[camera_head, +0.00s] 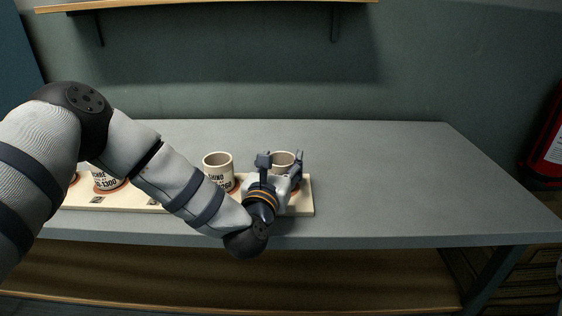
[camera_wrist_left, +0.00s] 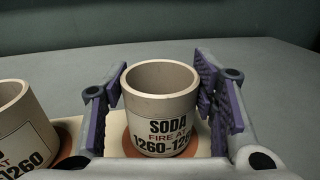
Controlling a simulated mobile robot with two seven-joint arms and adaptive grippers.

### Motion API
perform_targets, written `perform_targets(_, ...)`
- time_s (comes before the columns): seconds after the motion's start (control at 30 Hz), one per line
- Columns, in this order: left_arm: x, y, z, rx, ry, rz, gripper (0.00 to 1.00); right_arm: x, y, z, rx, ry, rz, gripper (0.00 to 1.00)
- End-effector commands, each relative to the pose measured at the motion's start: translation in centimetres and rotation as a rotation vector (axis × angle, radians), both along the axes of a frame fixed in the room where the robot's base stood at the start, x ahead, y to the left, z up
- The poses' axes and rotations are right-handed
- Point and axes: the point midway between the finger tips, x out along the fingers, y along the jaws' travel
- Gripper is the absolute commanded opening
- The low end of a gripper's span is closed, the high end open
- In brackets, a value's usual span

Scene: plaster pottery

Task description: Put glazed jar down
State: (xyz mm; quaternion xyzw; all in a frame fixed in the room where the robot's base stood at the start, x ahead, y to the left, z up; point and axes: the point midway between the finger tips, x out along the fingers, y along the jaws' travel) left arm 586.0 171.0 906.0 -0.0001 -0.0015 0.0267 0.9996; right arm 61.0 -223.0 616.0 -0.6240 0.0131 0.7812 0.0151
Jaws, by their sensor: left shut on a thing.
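The jar (camera_wrist_left: 160,110), a beige cylinder with a dark rim opening and a printed "SODA FIRE AT" label, stands upright between the fingers of my left gripper (camera_wrist_left: 162,100). In the head view the jar (camera_head: 283,157) shows only its upper part behind my left gripper (camera_head: 281,164), at the right end of a pale board (camera_head: 304,204). The left gripper is shut on the jar, with a purple-padded finger at each side. A reddish-brown round disc (camera_wrist_left: 133,149) shows directly under the jar. Whether its base touches the disc is hard to tell. My right gripper is not in view.
A similar labelled jar (camera_head: 218,169) stands just left on the board, and another (camera_head: 106,183) stands farther left, partly behind my left arm. The grey table (camera_head: 400,180) is clear to the right. A wooden shelf (camera_head: 220,3) hangs on the wall above.

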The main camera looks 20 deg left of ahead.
Motion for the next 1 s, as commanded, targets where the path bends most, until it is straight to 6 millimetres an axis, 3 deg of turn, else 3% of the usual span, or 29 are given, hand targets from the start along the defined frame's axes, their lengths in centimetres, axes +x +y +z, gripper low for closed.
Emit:
perform_targets(0.03, 0.0, 0.0, -0.5, 0.000, 0.004, 0.001, 0.20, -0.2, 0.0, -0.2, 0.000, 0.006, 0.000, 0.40)
perform_targets(0.07, 0.0, 0.0, -0.5, 0.000, 0.004, 0.000, 0.55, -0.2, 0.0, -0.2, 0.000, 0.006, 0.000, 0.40)
perform_targets(0.13, 0.0, 0.0, -0.4, 0.000, 0.003, 0.000, 0.71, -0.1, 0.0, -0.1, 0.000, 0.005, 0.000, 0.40)
perform_targets(0.17, 0.0, 0.0, -0.4, 0.000, 0.003, 0.000, 0.73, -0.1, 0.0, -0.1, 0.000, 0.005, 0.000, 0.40)
perform_targets(0.53, -0.3, 0.0, 0.4, 0.000, 0.001, 0.000, 0.73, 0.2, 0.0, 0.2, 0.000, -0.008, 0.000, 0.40)
perform_targets(1.0, -10.9, -0.6, 0.2, 0.000, 0.003, -0.001, 0.73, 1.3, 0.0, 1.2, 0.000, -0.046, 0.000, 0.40)
